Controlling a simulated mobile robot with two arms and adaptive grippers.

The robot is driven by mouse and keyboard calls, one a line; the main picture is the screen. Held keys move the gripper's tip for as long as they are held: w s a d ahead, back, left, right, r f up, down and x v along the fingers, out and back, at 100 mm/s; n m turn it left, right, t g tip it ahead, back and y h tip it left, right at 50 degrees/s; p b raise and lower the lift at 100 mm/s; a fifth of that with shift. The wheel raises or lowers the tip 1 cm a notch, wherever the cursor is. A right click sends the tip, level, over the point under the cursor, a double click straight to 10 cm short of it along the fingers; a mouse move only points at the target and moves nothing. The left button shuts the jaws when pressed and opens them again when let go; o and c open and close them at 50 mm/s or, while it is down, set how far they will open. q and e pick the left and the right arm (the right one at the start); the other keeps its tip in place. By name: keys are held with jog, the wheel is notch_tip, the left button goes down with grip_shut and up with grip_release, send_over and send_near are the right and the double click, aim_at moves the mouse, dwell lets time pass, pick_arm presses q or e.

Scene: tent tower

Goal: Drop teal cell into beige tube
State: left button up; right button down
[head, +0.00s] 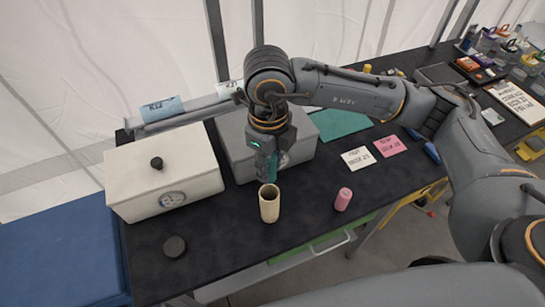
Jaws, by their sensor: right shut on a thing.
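The beige tube (269,207) stands upright on the dark table, its open mouth facing up. My right gripper (267,172) points down just above and behind the tube's mouth in the picture. It is shut on the teal cell (272,164), which shows only partly between the fingers. I cannot tell whether the cell's lower end is over the mouth or inside it. My left gripper is not in view.
A white box with a black knob (160,178) stands left, with a grey box (237,150) behind the gripper. A pink cylinder (343,199) stands right of the tube, a dark disc (175,246) lies front left.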

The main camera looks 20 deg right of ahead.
notch_tip(320, 180, down, 8)
jog(key=b, duration=0.3)
jog(key=shift+r, duration=0.2)
jog(key=c, duration=0.9)
grip_release()
jog(key=shift+r, duration=0.1)
notch_tip(320, 180, up, 7)
jog(key=p, duration=0.3)
